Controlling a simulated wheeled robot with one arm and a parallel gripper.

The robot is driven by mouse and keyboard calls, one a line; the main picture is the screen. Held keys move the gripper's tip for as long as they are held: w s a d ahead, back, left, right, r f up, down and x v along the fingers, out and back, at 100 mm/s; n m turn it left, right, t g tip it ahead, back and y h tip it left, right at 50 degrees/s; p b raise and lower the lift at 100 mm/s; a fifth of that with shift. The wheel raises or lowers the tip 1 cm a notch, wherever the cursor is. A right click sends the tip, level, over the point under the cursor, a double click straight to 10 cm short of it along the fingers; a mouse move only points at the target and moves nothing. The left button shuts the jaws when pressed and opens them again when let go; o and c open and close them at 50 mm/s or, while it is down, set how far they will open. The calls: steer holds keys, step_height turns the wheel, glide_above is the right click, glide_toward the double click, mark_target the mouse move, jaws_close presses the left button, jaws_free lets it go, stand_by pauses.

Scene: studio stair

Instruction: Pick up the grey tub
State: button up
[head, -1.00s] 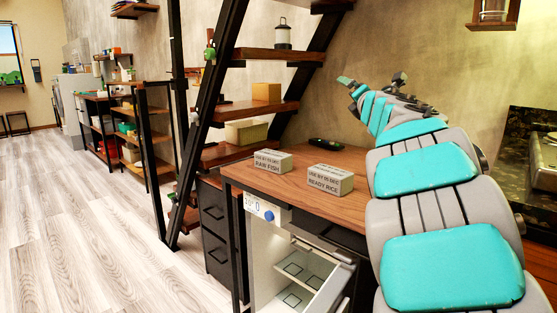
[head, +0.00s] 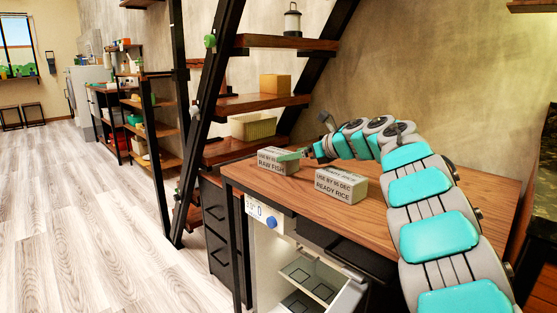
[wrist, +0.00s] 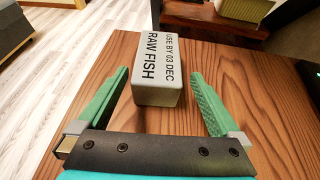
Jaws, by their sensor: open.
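Two grey tubs stand on the wooden tabletop. One tub (head: 276,161) is labelled RAW FISH and, in the wrist view (wrist: 158,70), USE BY 03 DEC. The other tub (head: 341,186), labelled READY RICE, is nearer and to the right; its date is too small to read surely. My gripper (wrist: 159,84) is open, with green fingers on either side of the RAW FISH tub's near end. Gaps show between both fingers and the tub. In the head view my gripper (head: 297,155) is at that tub's right, and a finger covers part of it.
The wooden tabletop (head: 240,175) has an open white cabinet (head: 300,270) beneath it. Stair treads (head: 262,103) rise behind, with a pale basket (head: 253,127), a box (head: 276,87) and a lantern (head: 292,22). Free tabletop lies right of the READY RICE tub. Open floor is at left.

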mark_target(266, 157)
steer(key=p+x, duration=0.1)
steer(key=x, duration=0.6)
steer(key=shift+a+f, duration=0.15)
steer(key=c, duration=1.5)
steer(key=shift+c, duration=0.2)
